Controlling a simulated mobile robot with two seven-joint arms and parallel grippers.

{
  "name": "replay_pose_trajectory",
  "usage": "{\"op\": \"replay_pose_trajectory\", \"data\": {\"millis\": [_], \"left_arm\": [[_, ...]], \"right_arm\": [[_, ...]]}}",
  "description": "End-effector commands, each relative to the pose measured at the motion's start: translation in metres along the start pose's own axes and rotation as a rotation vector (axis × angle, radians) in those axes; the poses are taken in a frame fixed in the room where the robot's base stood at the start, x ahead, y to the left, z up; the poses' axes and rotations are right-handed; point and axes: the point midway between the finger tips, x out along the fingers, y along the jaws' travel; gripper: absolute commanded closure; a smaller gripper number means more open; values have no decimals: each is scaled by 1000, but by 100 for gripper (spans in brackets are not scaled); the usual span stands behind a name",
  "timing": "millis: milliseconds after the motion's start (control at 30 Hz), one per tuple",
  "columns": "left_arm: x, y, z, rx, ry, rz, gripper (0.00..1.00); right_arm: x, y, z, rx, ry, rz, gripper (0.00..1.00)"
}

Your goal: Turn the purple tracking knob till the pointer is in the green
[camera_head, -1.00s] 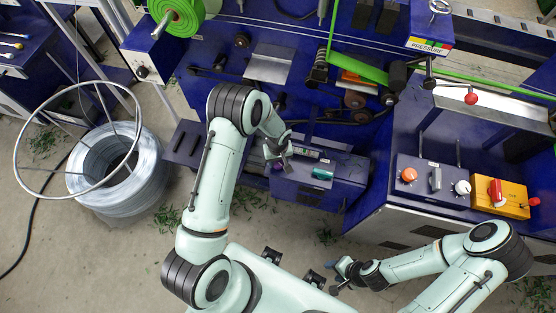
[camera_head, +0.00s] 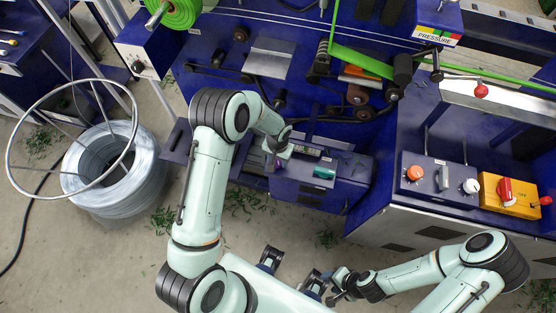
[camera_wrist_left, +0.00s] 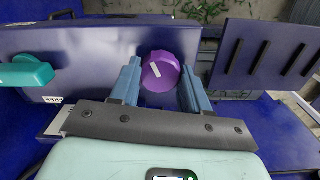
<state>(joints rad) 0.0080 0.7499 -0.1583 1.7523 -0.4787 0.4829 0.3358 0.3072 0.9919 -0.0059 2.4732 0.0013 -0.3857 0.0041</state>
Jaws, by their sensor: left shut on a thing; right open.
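The purple tracking knob (camera_wrist_left: 160,72) sits on the dark blue panel in the left wrist view, with a white line on its face tilted slightly from upright. My left gripper (camera_head: 276,161) is at the machine's small blue box. In the left wrist view its two blue-grey fingers stand on either side of the knob, shut on it. In the head view the gripper mostly hides the knob. My right gripper (camera_head: 339,284) is open and empty, low in the picture and away from the panel. I cannot make out the pointer or its green zone.
A teal handle (camera_wrist_left: 27,73) is beside the knob on the same panel; it also shows in the head view (camera_head: 324,173). A wire coil (camera_head: 112,185) stands on the floor left.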

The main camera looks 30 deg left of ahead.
Motion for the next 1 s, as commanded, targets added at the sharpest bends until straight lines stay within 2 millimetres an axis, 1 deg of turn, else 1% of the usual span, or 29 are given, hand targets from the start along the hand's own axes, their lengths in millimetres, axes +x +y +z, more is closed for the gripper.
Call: {"op": "replay_pose_trajectory", "data": {"millis": [33,200,500,733,1000], "left_arm": [[2,0,1,41,-1,1,85],[1,0,1,182,-1,0,85],[0,0,1,352,-2,0,85],[0,0,1,412,-2,0,85],[0,0,1,425,-2,0,85]], "right_arm": [[4,2,1,1,-2,1,52],[10,4,2,1,-4,1,52],[15,6,2,2,-6,2,52],[16,7,3,2,-7,2,52],[16,7,3,2,-7,2,52]]}}
